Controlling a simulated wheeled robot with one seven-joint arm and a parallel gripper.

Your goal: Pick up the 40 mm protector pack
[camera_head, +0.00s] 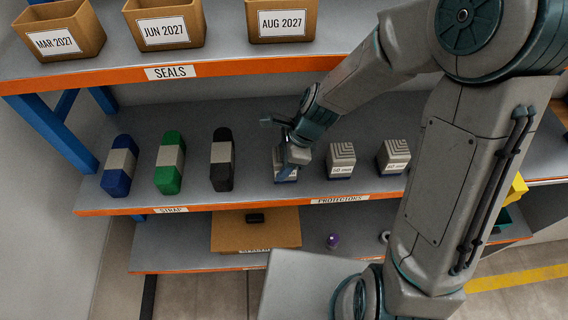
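Three small grey protector packs with dark blue bases sit in a row on the middle shelf (250,123). The left pack (280,176) is mostly hidden by my gripper (290,163). The middle pack (341,158) and the right pack (393,155) stand clear. Their size labels are too small to read surely, and the left pack's label is covered, so I cannot confirm which is 40 mm. My gripper points down at the left pack, with a finger in front of it. I cannot tell whether the fingers touch or grip it.
Blue (118,165), green (169,163) and black (221,160) strap packs stand to the left. The upper shelf's orange edge (230,66) and seal boxes (165,22) are above. Below are a cardboard box (255,228) and a purple item (333,240).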

